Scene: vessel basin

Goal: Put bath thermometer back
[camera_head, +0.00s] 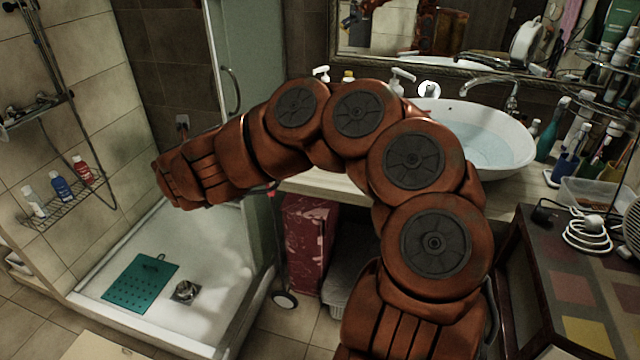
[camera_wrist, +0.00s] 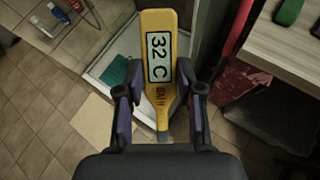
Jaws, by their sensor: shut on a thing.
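A yellow bath thermometer (camera_wrist: 160,48) with a display reading "32 C" shows in the wrist view. My gripper (camera_wrist: 161,100) is shut on its narrow lower part, with one dark finger on each side. The thermometer points away from the gripper, its wide display end at the top of the picture. It is held up in the air, with the shower tray and floor well below. In the head view my arm reaches to the left toward the shower, and the gripper and thermometer are hidden behind the arm.
The shower tray (camera_head: 214,253) holds a teal mat (camera_head: 140,283). A wire rack (camera_head: 62,203) with several bottles hangs on the left wall. A glass panel edge stands beside my arm. The washbasin (camera_head: 500,140) is on a counter at the right, near a cluttered side table (camera_head: 575,290).

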